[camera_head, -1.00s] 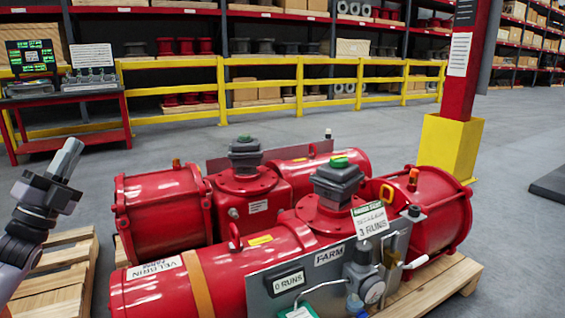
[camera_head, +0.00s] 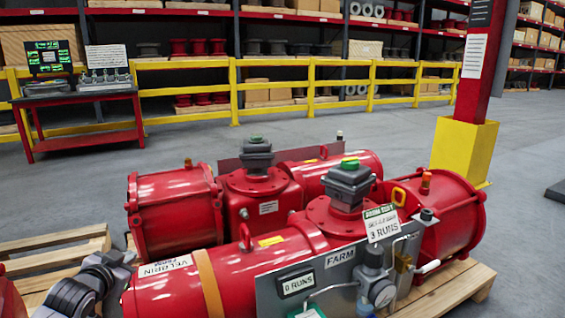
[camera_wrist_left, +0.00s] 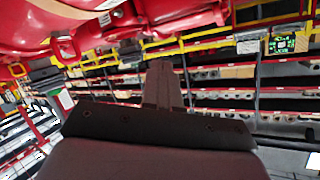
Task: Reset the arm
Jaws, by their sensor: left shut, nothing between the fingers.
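Two red valve actuators lie side by side on a wooden pallet. Each has a dark grey box on top.
An empty wooden pallet (camera_head: 60,243) lies at left, and part of a red thing (camera_head: 8,298) shows at the lower left edge. Grey floor is open at right.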

